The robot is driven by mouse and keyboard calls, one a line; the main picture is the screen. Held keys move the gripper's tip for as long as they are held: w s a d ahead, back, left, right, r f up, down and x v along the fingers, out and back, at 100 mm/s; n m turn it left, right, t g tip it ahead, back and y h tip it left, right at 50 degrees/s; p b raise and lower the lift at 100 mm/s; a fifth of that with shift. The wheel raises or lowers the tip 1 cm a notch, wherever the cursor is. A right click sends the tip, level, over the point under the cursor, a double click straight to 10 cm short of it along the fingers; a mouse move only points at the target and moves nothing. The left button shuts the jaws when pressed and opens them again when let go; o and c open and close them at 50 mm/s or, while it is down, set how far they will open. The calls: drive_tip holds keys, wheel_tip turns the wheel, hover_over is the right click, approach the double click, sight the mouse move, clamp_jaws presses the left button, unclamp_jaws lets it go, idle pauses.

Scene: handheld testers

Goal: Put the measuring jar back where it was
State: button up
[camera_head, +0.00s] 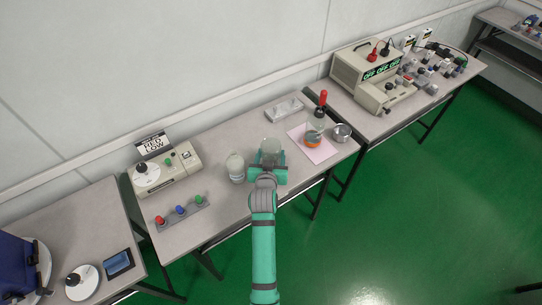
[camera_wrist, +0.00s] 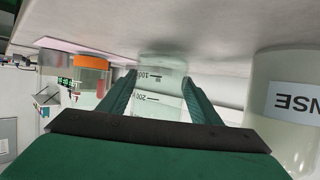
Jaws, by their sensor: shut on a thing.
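The measuring jar (camera_head: 270,146) is a clear cylinder standing upright over the middle table. My gripper (camera_head: 267,165) is shut on it from the front. In the wrist view, which is upside down, the jar (camera_wrist: 158,82) sits between the two green fingers (camera_wrist: 158,100), and its dark 100 and 200 marks show. Its base is close to the tabletop; I cannot tell if it touches. The fingers and palm hide part of the jar.
A labelled rinse bottle (camera_head: 236,168) stands just left of the jar. To the right, a pink mat (camera_head: 322,153) bears a vessel with orange contents (camera_head: 313,137). A grey block (camera_head: 284,109) lies behind; bare table (camera_head: 222,205) shows front left.

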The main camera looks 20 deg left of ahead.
drive_tip(key=shift+f, duration=0.2)
drive_tip(key=shift+f, duration=0.15)
drive_tip(key=o, duration=1.2)
drive_tip(key=shift+o, duration=0.2)
